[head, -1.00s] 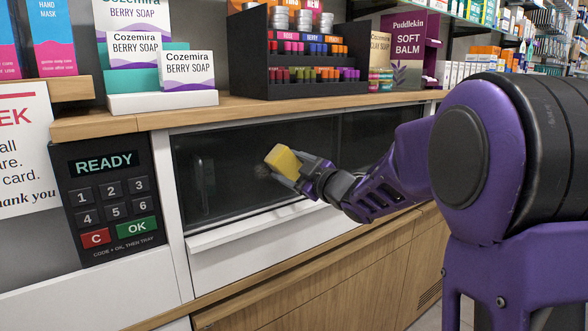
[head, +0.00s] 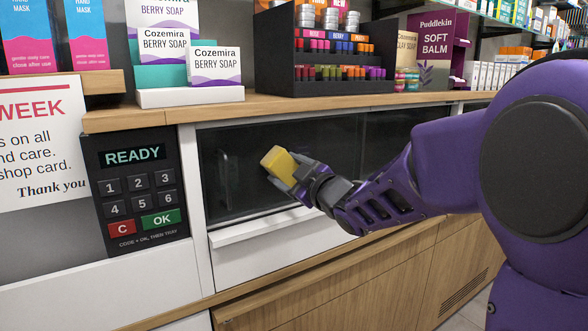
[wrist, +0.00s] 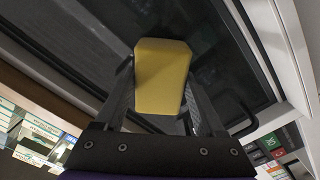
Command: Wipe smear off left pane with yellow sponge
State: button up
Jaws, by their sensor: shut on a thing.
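My gripper (head: 290,176) is shut on the yellow sponge (head: 278,163) and holds it in front of the dark left pane (head: 236,140). In the wrist view the sponge (wrist: 162,78) sits between both fingers, with the dark glass behind it. I cannot tell whether the sponge touches the glass. No smear shows clearly now; the sponge and gripper cover part of the pane.
A white ledge (head: 250,232) juts out below the pane. A black keypad (head: 140,190) reading READY stands to the left. Soap boxes (head: 190,62) and a dark display rack (head: 325,60) stand on the wooden counter above. The right pane (head: 388,132) is partly behind my arm.

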jog(key=shift+v, duration=3)
jog(key=shift+d, duration=0.1)
jog(key=shift+v, duration=1.45)
